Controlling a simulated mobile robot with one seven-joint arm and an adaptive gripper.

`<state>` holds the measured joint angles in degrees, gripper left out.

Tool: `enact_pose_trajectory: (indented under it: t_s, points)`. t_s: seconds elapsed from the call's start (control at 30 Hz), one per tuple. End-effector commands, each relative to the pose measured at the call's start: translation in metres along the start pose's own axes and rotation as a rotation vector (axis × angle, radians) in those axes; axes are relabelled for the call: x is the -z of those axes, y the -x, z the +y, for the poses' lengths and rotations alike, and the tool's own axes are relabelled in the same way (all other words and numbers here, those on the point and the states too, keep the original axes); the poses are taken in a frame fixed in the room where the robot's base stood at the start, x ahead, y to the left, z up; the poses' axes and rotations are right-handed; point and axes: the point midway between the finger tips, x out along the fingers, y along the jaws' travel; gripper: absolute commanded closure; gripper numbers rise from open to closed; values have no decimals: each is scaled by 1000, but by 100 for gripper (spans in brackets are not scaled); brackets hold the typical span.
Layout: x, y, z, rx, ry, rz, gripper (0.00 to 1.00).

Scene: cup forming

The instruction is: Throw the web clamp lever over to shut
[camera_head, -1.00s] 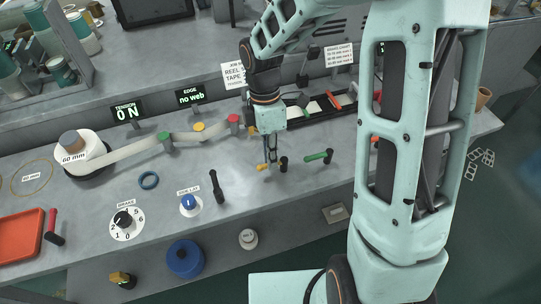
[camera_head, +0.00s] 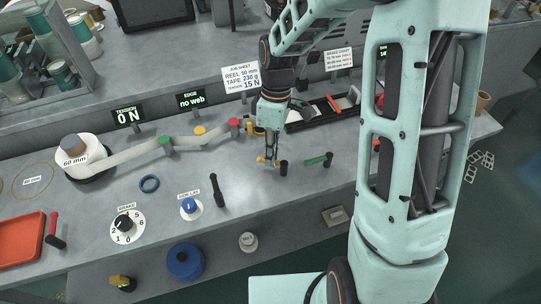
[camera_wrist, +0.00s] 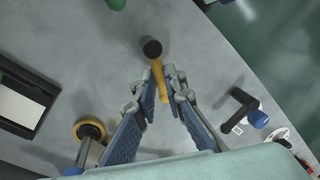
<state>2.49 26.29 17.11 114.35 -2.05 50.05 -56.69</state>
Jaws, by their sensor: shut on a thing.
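A yellow lever (camera_head: 261,160) reaches out from a black upright post (camera_head: 283,167) on the bench. In the wrist view the yellow lever (camera_wrist: 161,80) runs from the black post top (camera_wrist: 152,48) in between my fingers. My gripper (camera_head: 270,162) is low over the bench, shut on the yellow lever near its free end. The fingers also show in the wrist view (camera_wrist: 164,100), one on each side of it. No label on this lever can be read, so I cannot confirm that it is the web clamp.
A green lever (camera_head: 318,160) stands to the right. A black upright handle (camera_head: 217,188) and blue knob (camera_head: 190,206) stand to the left. The pale web (camera_head: 130,154) runs past a green roller, a yellow one (camera_head: 199,130) and a red one. Bare bench lies in front.

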Motion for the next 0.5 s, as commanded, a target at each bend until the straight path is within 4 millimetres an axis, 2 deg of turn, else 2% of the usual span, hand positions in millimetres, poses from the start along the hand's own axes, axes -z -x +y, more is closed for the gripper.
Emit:
enact_pose_trajectory:
  t_s: [0.5]
  points:
    - [-7, 4, 17, -3, -482, 98, 100]
